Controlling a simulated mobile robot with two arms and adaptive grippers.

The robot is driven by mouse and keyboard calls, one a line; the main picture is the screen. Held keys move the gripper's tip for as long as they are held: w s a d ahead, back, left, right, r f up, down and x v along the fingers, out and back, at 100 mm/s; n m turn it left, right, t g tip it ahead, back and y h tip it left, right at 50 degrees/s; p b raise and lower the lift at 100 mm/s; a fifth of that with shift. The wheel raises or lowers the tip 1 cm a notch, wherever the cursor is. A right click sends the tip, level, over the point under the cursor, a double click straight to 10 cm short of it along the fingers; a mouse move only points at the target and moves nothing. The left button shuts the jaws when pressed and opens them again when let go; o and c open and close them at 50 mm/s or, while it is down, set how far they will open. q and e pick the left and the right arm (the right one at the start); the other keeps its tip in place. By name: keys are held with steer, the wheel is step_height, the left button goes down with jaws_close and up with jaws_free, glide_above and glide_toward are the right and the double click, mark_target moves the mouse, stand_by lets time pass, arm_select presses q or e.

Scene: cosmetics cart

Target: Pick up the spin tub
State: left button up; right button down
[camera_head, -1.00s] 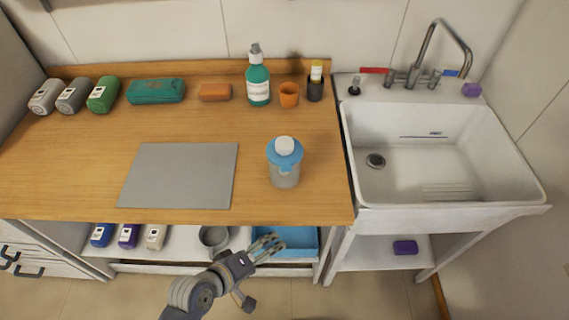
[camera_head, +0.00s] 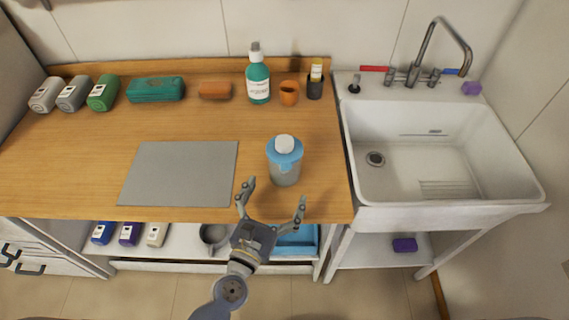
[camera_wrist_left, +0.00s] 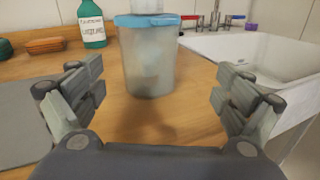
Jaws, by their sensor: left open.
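The spin tub (camera_head: 285,172) is a translucent grey tub with a blue lid and a white knob. It stands upright near the front edge of the wooden counter, right of the grey mat. My left gripper (camera_head: 273,191) is open and empty at the counter's front edge, just in front of the tub, its fingers pointing toward it. In the left wrist view the tub (camera_wrist_left: 148,62) stands ahead, between the two spread fingers and beyond their tips; its top is cut off. My right gripper is not in view.
A grey mat (camera_head: 180,174) lies left of the tub. A green pump bottle (camera_head: 258,84), orange cup (camera_head: 289,93) and dark holder (camera_head: 314,88) stand at the back. The white sink (camera_head: 440,155) is at the right. Counter around the tub is clear.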

mark_target(280, 175)
arm_select(q)
steer(key=shift+w+a+f+n+y, duration=0.15)
steer(key=shift+w+a+n+y, duration=0.15)
steer(key=shift+n, duration=0.4)
steer(key=shift+w+d, duration=0.1)
steer(key=shift+w, duration=0.2)
steer(key=p+x, duration=0.1)
steer(key=x, duration=0.4)
steer(key=shift+w+p, duration=0.3)
steer(key=shift+p, duration=0.15)
steer(key=shift+p+x, duration=0.65)
steer(key=shift+x, duration=1.6)
steer(key=shift+c, duration=0.6)
steer(key=c, duration=1.3)
steer(key=shift+r, duration=0.25)
